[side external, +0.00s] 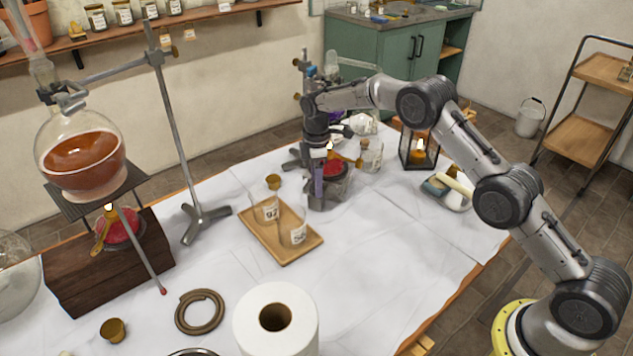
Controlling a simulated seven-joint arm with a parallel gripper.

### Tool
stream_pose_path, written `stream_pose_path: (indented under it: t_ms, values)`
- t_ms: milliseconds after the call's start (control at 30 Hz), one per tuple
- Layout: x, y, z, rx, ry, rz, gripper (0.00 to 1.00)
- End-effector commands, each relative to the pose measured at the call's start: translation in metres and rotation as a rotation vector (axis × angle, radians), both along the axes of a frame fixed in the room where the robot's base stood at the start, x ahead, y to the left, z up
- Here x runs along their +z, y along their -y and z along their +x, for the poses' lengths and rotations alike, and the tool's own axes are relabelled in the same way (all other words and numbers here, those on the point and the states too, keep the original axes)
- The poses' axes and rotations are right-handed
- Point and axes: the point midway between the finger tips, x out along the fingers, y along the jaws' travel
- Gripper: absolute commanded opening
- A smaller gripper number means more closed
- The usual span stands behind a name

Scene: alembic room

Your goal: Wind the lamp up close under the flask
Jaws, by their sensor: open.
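My gripper (318,190) points down at the back middle of the table and is open. It is right beside a small red lamp (334,168), on its left. A yellow part (346,157) shows at the lamp; whether my fingers touch any of it I cannot tell. A purple shape (338,115) above is mostly hidden by my arm. At the left, a large round flask (84,160) of red-brown liquid is held over a dark plate. A second red lamp (118,228), with a small flame and a brass key, stands beneath it on a wooden block (75,270).
A wooden tray (258,240) with two labelled glasses lies left of my gripper. A lantern (419,150) and a dish (447,195) stand to the right. A paper roll (290,325) and cork ring (199,312) are in front. The right-front cloth is clear.

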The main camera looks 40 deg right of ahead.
Motion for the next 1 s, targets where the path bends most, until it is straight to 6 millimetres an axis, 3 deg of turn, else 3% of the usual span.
stream_pose_path:
  t_ms: [367, 700, 1000]
  values:
    - [-0.0046, 0.0, 0.0001, 0.0, 0.001, 0.0, 0.62]
    - [-0.0043, 0.0, 0.0001, 0.0, 0.0, 0.0, 0.01]
    - [-0.0038, -0.0001, 0.0002, -0.03, 0.001, 0.0, 0.0]
